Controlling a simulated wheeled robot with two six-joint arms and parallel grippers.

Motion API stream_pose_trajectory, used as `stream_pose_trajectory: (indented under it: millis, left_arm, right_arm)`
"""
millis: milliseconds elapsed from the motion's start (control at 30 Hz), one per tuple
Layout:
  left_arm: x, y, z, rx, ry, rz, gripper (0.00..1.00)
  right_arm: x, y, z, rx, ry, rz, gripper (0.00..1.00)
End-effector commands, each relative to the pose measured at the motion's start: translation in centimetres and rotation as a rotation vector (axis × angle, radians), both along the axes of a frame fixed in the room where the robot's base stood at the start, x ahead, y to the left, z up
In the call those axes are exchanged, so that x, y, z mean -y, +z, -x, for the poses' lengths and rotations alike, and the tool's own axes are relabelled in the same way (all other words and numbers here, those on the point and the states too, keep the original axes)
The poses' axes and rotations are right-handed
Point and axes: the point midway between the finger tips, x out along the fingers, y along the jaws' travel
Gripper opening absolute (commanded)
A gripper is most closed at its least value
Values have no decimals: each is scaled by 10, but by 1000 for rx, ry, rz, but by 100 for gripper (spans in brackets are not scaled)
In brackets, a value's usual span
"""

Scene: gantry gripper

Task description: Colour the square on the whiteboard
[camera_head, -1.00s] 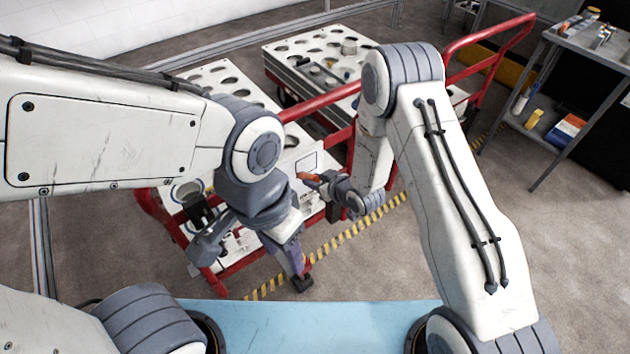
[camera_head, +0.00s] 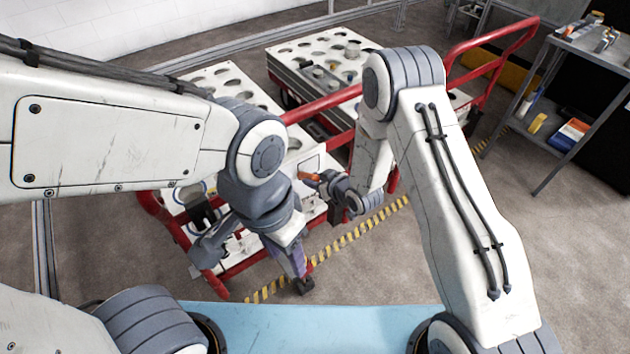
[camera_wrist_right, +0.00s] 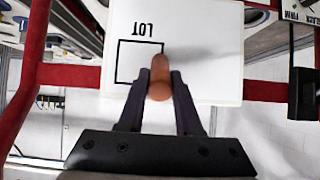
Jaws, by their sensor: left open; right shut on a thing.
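The whiteboard (camera_wrist_right: 215,75) fills the middle of the right wrist view, with upside-down "LOT" lettering and a black square outline (camera_wrist_right: 117,62). The visible inside of the square is white. My right gripper (camera_wrist_right: 160,80) is shut on an orange-brown marker (camera_wrist_right: 160,88), which overlaps the square's right edge. I cannot tell whether its tip touches the board. In the head view, the marker (camera_head: 309,176) and right gripper (camera_head: 328,181) are in front of the whiteboard (camera_head: 308,166), partly hidden by my arms. My left gripper (camera_head: 301,280) is open and hangs low, away from the board.
Red-framed carts (camera_head: 330,102) with white, holed tops stand ahead. A grey shelf (camera_head: 590,50) with small items is at the far right. Yellow-black floor tape (camera_head: 350,235) runs before the carts. Open floor (camera_head: 560,240) lies to the right.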

Motion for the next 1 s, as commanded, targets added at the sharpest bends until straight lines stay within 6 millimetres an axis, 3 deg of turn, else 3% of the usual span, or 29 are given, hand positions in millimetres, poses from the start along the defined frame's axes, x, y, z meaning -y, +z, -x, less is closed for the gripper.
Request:
stream_pose_trajectory:
  millis: [167, 1000]
  left_arm:
    - [0, 0, 0, 0, 0, 0, 50]
    - [0, -2, 0, 0, 0, 0, 50]
  right_arm:
    - [1, 0, -3, 1, -1, 0, 0]
    - [49, 0, -35, 1, -2, 0, 0]
